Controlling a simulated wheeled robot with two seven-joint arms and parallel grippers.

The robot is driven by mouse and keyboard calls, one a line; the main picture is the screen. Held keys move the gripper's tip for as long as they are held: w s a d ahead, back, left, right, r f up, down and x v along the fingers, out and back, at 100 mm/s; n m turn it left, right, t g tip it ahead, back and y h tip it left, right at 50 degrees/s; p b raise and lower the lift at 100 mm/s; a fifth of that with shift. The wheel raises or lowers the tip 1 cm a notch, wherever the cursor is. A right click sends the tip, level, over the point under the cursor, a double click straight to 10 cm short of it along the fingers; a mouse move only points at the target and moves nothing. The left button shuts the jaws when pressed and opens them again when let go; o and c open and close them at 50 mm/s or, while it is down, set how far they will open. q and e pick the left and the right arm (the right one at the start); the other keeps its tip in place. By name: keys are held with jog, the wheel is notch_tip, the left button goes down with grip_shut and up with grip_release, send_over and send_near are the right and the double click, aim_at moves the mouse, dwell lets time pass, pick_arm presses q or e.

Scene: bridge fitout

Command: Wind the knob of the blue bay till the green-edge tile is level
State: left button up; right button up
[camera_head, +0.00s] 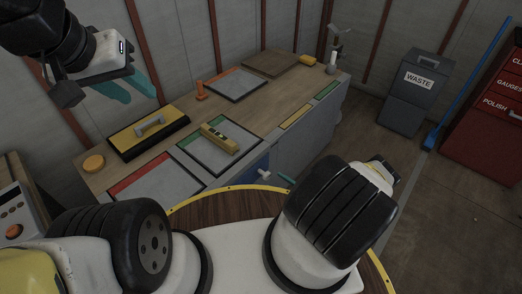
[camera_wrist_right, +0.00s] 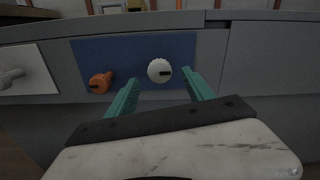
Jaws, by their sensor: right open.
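The green-edge tile (camera_head: 188,162) is a grey tile with a green strip, set in the bench top above the blue bay (camera_head: 260,163). A yellow spirit level (camera_head: 220,138) lies on it; its bubble is too small to read. In the right wrist view, the blue bay's front (camera_wrist_right: 137,48) carries a white round knob (camera_wrist_right: 159,70) with a dark mark and an orange knob (camera_wrist_right: 100,82). My right gripper (camera_wrist_right: 160,77) is open, fingers pointing at the white knob, one on either side; contact cannot be told. My left gripper (camera_head: 141,97) is open and empty above the bench's left end.
A red-edge tile (camera_head: 160,182) lies nearer.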

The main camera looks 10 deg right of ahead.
aim_at(269, 177)
jog(key=x, duration=0.6)
jog(key=shift+w+a, duration=0.1)
jog(key=shift+w, duration=0.05)
jog(key=shift+c, duration=0.2)
grip_shut()
